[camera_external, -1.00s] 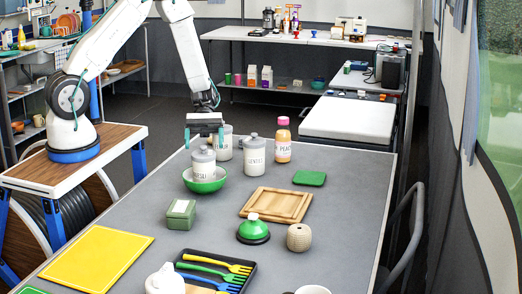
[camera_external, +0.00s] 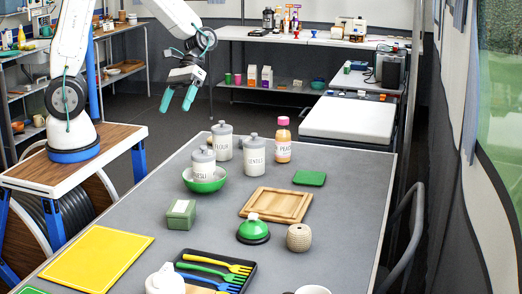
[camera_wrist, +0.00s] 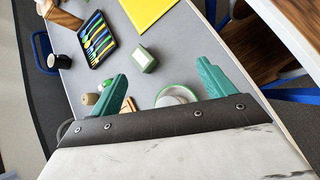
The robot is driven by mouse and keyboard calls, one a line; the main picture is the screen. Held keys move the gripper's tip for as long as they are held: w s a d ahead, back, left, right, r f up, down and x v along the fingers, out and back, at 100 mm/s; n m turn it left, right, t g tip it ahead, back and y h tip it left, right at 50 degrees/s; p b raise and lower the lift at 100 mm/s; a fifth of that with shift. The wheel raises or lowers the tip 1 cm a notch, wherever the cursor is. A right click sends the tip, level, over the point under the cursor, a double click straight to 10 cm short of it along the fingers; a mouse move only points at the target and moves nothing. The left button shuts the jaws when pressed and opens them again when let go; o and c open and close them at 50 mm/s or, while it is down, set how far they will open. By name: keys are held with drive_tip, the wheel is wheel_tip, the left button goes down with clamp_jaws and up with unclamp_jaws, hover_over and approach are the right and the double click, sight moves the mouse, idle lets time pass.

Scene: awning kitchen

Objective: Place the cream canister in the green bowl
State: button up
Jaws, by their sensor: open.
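A cream-white canister with a grey lid (camera_external: 203,165) stands in the green bowl (camera_external: 206,186) on the grey table, its lower part hidden by the bowl's rim. Two similar canisters, one marked flour (camera_external: 222,144) and one marked lentils (camera_external: 254,160), stand on the table behind and to the right of the bowl. My gripper (camera_external: 178,99) is open and empty, raised above and left of the bowl in the external view. In the wrist view the green fingers (camera_wrist: 162,77) are spread apart, and the bowl (camera_wrist: 185,90) shows partly hidden beyond them with something white in it.
A bottle with a pink cap (camera_external: 283,140) stands behind the canisters. The air around my gripper is clear.

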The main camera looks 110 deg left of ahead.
drive_tip(key=s+d+r+m+t+y, duration=0.1)
drive_tip(key=s+d+r+m+y, duration=0.3)
drive_tip(key=s+r+m, duration=0.1)
drive_tip(key=s+d+r+m+t+y, duration=0.1)
drive_tip(key=s+d+r+m+y, duration=0.3)
drive_tip(key=s+m, duration=0.3)
drive_tip(key=shift+s+d+r+m+y, duration=0.4)
drive_tip(key=shift+s+d+r, duration=0.2)
drive_tip(key=shift+s+r, duration=0.45)
